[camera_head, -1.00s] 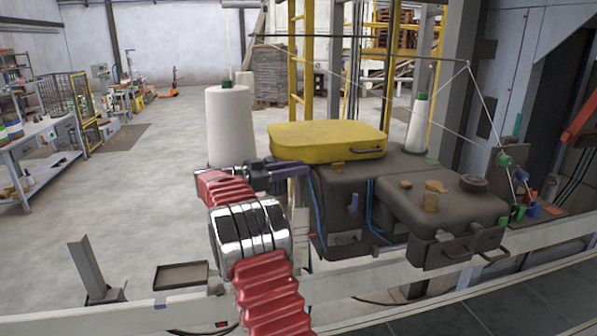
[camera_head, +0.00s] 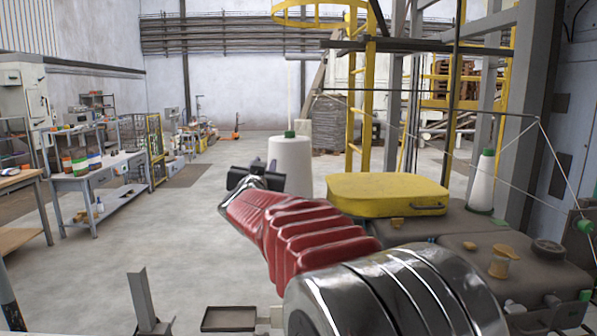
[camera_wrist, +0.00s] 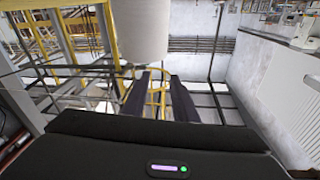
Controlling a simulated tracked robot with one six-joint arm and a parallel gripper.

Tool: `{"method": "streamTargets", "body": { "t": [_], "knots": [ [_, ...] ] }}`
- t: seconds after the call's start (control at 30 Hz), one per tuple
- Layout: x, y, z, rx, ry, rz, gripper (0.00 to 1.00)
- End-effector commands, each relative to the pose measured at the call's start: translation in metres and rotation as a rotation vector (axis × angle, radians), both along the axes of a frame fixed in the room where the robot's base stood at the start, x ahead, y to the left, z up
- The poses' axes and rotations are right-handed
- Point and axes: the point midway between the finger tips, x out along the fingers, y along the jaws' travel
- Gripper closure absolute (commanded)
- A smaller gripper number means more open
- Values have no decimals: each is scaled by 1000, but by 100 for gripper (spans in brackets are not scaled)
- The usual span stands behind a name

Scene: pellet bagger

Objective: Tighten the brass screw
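I cannot tell which is the brass screw. My gripper (camera_head: 250,172) is left of the machine, in front of a white thread cone (camera_head: 291,165), well away from the brass parts. In the wrist view, my gripper's two dark fingers (camera_wrist: 158,76) are apart with nothing between them. No brass part shows there.
The white thread cone also shows close above the fingers in the wrist view (camera_wrist: 143,28). A second cone (camera_head: 483,182) and taut threads stand at the right. A small tray (camera_head: 229,319) is at the bottom. Open floor lies to the left, before a workbench (camera_head: 95,178).

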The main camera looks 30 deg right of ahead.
Motion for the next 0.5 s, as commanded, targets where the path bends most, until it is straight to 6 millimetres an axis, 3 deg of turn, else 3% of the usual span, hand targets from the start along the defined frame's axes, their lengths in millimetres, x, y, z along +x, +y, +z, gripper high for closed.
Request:
{"method": "streamTargets", "body": {
  "t": [0.1, 0.23, 0.5],
  "knots": [
    [-12, 47, -2, 15, 51, 148, 74],
    [-31, 95, -16, 37, 131, 296, 74],
    [-99, 183, -70, 90, 357, 542, 74]
  ]
}}
